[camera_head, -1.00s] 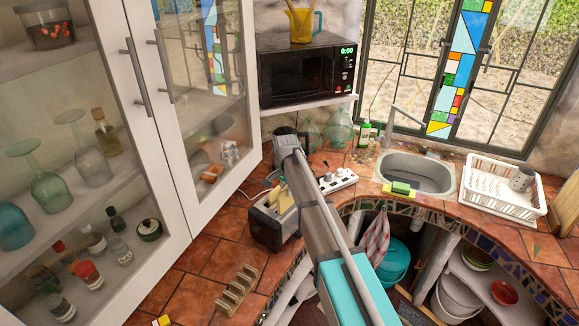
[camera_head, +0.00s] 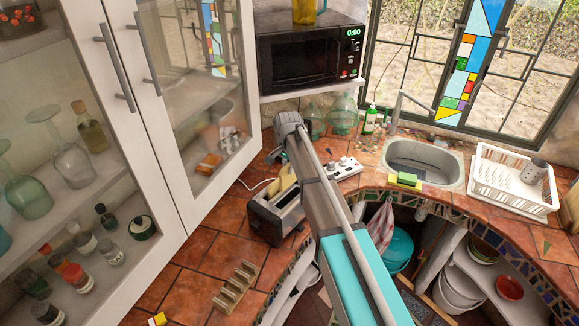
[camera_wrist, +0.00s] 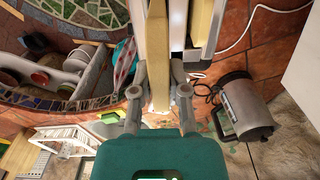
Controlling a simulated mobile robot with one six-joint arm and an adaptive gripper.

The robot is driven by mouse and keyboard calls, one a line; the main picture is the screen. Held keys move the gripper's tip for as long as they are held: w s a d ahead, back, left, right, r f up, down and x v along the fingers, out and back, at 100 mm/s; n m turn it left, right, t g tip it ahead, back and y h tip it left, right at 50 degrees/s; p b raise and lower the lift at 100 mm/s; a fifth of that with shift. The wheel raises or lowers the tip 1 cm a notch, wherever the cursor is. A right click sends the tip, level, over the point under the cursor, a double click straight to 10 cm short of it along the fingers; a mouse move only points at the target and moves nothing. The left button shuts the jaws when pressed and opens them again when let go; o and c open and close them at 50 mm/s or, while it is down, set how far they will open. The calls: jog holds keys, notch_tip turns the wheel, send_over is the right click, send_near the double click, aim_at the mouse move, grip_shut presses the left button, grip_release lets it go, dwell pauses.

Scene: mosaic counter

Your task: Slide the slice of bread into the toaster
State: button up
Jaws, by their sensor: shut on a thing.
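The grey metal toaster (camera_head: 265,222) stands on the tiled counter left of my arm in the head view. Pale bread (camera_head: 284,180) shows at its top, partly hidden by my arm. In the wrist view, my gripper (camera_wrist: 160,100) is shut on the slice of bread (camera_wrist: 160,55), seen edge-on between the two fingers. The held slice lines up with the toaster (camera_wrist: 178,25). How deep it sits in a slot I cannot tell. A second bread slice (camera_wrist: 202,20) shows to the right, between metal strips of the toaster. My gripper is hidden behind my arm in the head view.
A wooden rack (camera_head: 237,287) stands in front of the toaster. A white power strip (camera_head: 340,168) lies behind it. The glass-door cabinet (camera_head: 170,190) is close on the left. A kettle-like metal vessel (camera_wrist: 245,105) is right of my gripper in the wrist view. The sink (camera_head: 425,165) is farther right.

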aim_at(289, 186)
jog(key=shift+f, duration=0.2)
jog(key=shift+f+b, duration=2.1)
jog(key=shift+b, duration=0.2)
jog(key=shift+f+b, duration=2.3)
jog(key=shift+b, duration=0.05)
dwell(1.1)
jog(key=o, duration=0.5)
jog(key=shift+o, duration=0.4)
dwell(0.5)
jog(key=o, duration=0.5)
jog(key=shift+r, duration=0.1)
